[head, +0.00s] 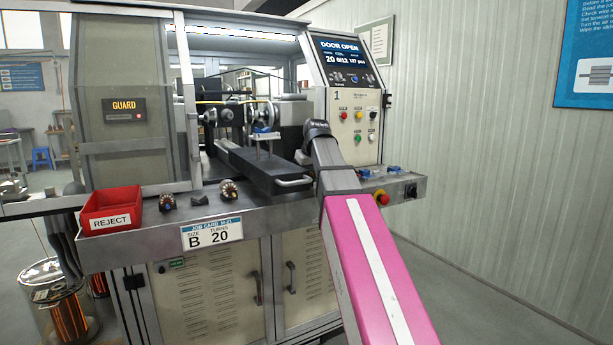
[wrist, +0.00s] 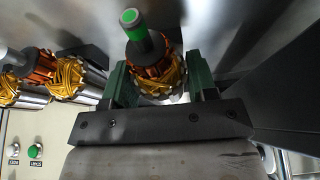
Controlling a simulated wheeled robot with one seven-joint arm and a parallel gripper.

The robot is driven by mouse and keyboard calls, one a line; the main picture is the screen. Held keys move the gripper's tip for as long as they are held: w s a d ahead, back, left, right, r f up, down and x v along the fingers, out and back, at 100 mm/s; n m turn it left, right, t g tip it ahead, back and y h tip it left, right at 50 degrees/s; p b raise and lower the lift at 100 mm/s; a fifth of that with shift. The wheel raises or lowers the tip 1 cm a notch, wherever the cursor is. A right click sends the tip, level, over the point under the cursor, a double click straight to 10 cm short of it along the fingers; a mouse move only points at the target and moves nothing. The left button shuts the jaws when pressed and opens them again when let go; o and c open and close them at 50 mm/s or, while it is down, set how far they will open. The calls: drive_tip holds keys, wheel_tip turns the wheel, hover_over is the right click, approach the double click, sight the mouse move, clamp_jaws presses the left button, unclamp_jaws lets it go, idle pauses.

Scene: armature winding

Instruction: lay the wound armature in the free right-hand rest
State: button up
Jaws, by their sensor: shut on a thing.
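My gripper (wrist: 150,88) is shut on an armature (wrist: 158,78) with gold windings, between two green fingers in the wrist view. A shaft with a green end cap (wrist: 131,17) sticks out from it. In the head view the gripper and this armature are hidden or too small to make out. Other wound armatures (wrist: 72,80) show at the left of the wrist view, apart from the held one and partly cut off. In the head view, two armatures (head: 228,190) (head: 168,202) are on the front ledge. The right-hand rest cannot be told clearly.
A red reject bin (head: 110,207) stands at the ledge's left end. Small blue pieces (head: 395,170) and a red stop button (head: 381,197) are at its right. The winding machine's door is open, with a dark slide (head: 262,170) inside. The control panel (head: 352,110) stands beside it.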

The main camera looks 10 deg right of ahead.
drive_tip(key=shift+f, duration=0.25)
drive_tip(key=o, duration=1.3)
drive_tip(key=v, duration=1)
drive_tip(key=shift+s+r, duration=0.2)
drive_tip(key=shift+r, duration=0.1)
